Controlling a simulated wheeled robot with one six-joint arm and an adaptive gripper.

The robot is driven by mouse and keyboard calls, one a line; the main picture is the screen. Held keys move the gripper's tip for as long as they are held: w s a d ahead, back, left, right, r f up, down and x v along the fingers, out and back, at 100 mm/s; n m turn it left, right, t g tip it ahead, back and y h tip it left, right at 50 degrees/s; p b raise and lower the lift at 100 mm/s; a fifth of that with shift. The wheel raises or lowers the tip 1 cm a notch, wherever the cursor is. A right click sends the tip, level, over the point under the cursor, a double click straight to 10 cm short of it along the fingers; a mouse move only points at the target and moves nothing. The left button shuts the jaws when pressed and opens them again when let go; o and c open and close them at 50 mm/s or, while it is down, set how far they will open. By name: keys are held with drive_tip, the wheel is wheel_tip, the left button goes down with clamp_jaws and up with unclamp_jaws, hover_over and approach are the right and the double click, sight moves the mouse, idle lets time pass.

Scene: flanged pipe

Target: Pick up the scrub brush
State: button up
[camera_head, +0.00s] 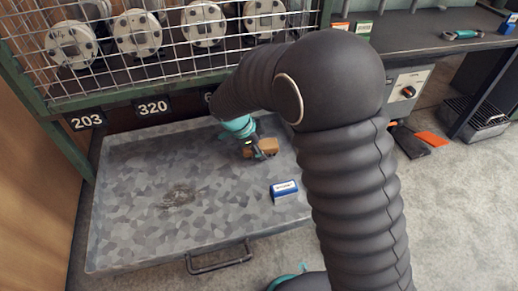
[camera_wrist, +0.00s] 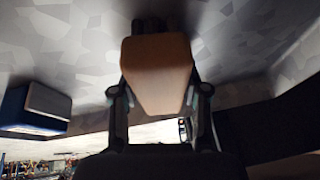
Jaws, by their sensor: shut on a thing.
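The scrub brush (camera_head: 264,146) has a tan-brown block body and is at the right part of the grey metal tray (camera_head: 135,215). My gripper (camera_head: 257,152) is at the brush, with its fingers shut on it. In the wrist view the brush (camera_wrist: 157,72) fills the space between the two fingers of my gripper (camera_wrist: 158,98), with dark bristles partly visible at its far end. I cannot tell whether the brush still touches the tray. My arm hides the tray's right edge in the head view.
A blue and white box (camera_head: 284,190) lies on the tray near the brush; it also shows in the wrist view (camera_wrist: 36,108). A wire cage with flanged parts (camera_head: 140,32) stands behind the tray. A dark bench (camera_head: 425,35) is at the upper right. The tray's left side is clear except for a dark stain.

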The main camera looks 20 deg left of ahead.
drive_tip(key=shift+r+p, duration=0.1)
drive_tip(key=shift+p, duration=0.3)
drive_tip(key=shift+r+p, duration=0.4)
drive_tip(key=s, duration=0.1)
drive_tip(key=s+d, duration=0.2)
drive_tip(key=shift+s+d+r+b, duration=0.2)
drive_tip(key=shift+s+r+b, duration=0.1)
drive_tip(key=shift+s, duration=0.05)
wheel_tip(320, 180, up, 14)
drive_tip(key=shift+w+a+f+p, duration=0.1)
drive_tip(key=shift+w+p, duration=0.05)
drive_tip(key=shift+p, duration=0.7)
